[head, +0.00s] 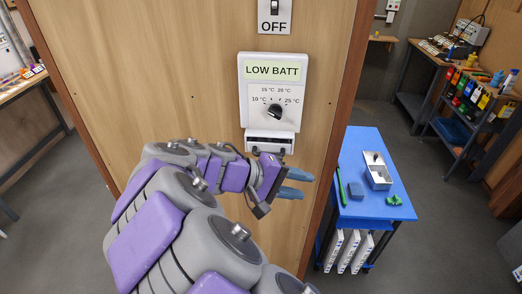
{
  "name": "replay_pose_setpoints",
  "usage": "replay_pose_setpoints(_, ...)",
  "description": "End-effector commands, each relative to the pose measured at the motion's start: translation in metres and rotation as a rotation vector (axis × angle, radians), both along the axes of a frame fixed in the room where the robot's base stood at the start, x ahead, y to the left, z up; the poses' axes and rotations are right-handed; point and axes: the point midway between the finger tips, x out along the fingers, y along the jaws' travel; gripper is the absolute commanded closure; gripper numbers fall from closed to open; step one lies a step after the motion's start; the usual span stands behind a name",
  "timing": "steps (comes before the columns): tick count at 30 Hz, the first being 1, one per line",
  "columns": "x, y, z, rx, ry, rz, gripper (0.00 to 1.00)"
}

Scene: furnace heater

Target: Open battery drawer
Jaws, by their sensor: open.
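The white thermostat (273,92) is mounted on the wooden panel, with a green "LOW BATT" display and a black dial. At its bottom edge is the battery drawer (269,146), a narrow white piece with a dark slot above it. I cannot tell for sure how far it stands out. My gripper (297,184) is just below the drawer and slightly right of it. Its blue fingers are open, point right, and appear empty. The arm passes in front of the panel just below the drawer's left end. No contact with the drawer is clear.
An OFF switch (275,10) is above the thermostat. The panel's right edge is close beside it. A blue table (372,210) stands right of the panel, holding a metal tray (377,171), a green pen (341,187) and small blocks. Shelves with coloured bottles are at far right.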

Motion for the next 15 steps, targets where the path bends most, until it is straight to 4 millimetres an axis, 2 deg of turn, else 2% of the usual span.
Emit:
replay_pose_setpoints(1,0.011,0.032,0.003,-0.054,-0.020,0.075,0.60)
replay_pose_setpoints(3,0.020,0.072,0.004,-0.113,-0.055,0.166,0.60)
replay_pose_setpoints(6,0.023,0.127,0.001,-0.182,-0.098,0.280,0.60)
replay_pose_setpoints(9,0.021,0.171,-0.005,-0.224,-0.132,0.372,0.60)
replay_pose_setpoints(12,0.017,0.200,-0.009,-0.248,-0.155,0.433,0.60)
replay_pose_setpoints(15,0.015,0.212,-0.012,-0.257,-0.165,0.461,0.60)
